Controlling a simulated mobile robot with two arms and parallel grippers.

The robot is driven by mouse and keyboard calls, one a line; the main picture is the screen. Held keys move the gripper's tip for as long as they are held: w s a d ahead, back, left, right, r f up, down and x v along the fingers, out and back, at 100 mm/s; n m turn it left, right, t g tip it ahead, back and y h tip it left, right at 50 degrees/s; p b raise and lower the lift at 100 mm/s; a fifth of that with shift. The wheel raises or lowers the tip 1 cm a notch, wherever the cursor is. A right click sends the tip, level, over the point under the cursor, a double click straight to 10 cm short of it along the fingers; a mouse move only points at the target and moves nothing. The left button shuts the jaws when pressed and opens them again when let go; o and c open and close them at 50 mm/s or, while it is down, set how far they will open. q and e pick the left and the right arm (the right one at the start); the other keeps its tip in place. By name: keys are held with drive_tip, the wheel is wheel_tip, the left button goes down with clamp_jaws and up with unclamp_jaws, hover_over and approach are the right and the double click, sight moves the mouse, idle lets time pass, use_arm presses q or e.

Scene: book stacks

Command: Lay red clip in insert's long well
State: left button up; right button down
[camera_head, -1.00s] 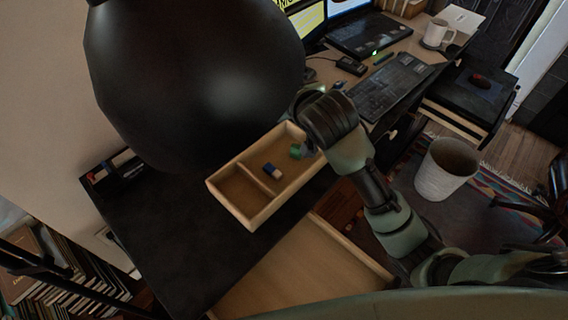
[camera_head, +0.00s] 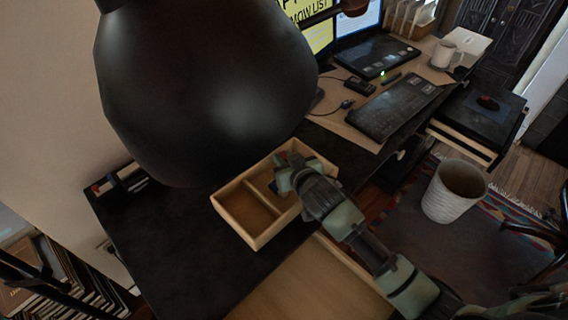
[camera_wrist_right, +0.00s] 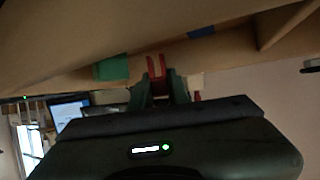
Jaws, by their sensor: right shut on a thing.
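The insert (camera_head: 276,231) is a shallow wooden tray on the black tabletop, split by a divider into two visible wells. The left well (camera_head: 247,212) looks empty. My right gripper (camera_head: 283,178) points down at the right well and covers much of it. In the right wrist view, the right gripper (camera_wrist_right: 157,86) is shut on a red piece, the red clip (camera_wrist_right: 155,66), which shows between its fingertips. In the head view the clip is hidden. A green block (camera_wrist_right: 111,68) and a blue piece (camera_wrist_right: 202,31) are near it in the wrist view. My left gripper is not in view.
A large black rounded shape (camera_head: 205,85) hides the area behind the tray. A keyboard (camera_head: 394,108), laptop (camera_head: 376,55) and mug (camera_head: 443,54) are on the desk beyond. A white bin (camera_head: 453,190) stands right. The black tabletop (camera_head: 160,235) left of the tray is clear.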

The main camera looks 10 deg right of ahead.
drive_tip(key=shift+f, duration=1.1)
drive_tip(key=shift+f, duration=0.1)
drive_tip(key=c, duration=1.6)
unclamp_jaws()
drive_tip(key=shift+c, duration=0.2)
drive_tip(key=shift+s+r, duration=0.2)
drive_tip(key=v, duration=1.1)
drive_tip(key=shift+s+d+r, duration=0.15)
drive_tip(key=shift+s, duration=0.15)
